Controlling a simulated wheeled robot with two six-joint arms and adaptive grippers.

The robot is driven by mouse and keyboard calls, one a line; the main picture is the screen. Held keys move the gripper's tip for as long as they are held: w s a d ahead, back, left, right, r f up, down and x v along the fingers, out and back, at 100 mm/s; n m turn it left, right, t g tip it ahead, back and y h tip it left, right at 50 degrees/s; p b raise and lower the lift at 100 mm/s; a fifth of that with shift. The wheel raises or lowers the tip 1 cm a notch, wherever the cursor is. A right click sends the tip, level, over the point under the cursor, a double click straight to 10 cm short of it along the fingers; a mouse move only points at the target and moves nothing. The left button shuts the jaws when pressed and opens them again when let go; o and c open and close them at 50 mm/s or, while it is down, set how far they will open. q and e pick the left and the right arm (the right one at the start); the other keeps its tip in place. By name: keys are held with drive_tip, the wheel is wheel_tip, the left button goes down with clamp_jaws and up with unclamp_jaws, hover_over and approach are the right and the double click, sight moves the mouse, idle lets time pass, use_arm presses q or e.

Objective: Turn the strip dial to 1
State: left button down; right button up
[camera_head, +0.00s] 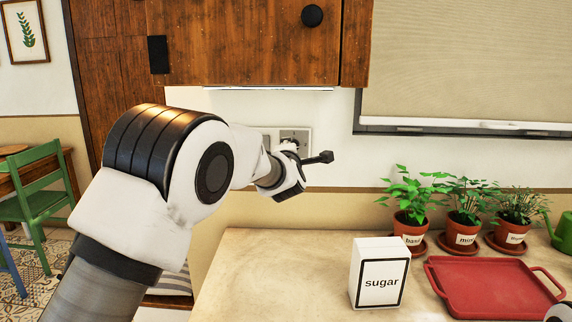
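A wall plate (300,133) with a grey panel is on the white wall below the wooden cabinet. The dial itself is mostly hidden behind my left gripper, and I cannot read its setting. My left gripper (306,156) is right in front of the plate's lower part. One dark finger sticks out to the right; the other is hard to make out, so I cannot tell whether it is open or touches the dial. A bright light strip (270,88) shows under the cabinet. My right gripper is not in view; only a bit of white and black shows at the lower right edge.
The wooden cabinet (240,45) hangs above my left gripper. On the counter (270,275) stand a sugar box (379,273), a red tray (490,287) and three potted herbs (463,232). A green watering can (564,232) is at the right. The counter's left part is clear.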

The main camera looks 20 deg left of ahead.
use_arm(q)
drive_tip(key=shift+w+d+f+n+b, duration=0.1)
drive_tip(key=shift+d+n+b, duration=0.15)
drive_tip(key=shift+n+b, duration=2.4)
drive_tip(key=shift+w+d+f+n+b, duration=0.1)
drive_tip(key=shift+d+n+b, duration=0.15)
drive_tip(key=shift+n+b, duration=2.35)
drive_tip(key=shift+w+d+f+n+b, duration=0.1)
drive_tip(key=shift+d+n+b, duration=0.15)
drive_tip(key=shift+n+b, duration=2.4)
drive_tip(key=shift+r+n+p, duration=0.1)
drive_tip(key=shift+n+p, duration=0.2)
drive_tip(key=shift+n, duration=0.1)
drive_tip(key=c, duration=0.9)
unclamp_jaws()
drive_tip(key=shift+o, duration=0.2)
drive_tip(key=shift+f, duration=0.2)
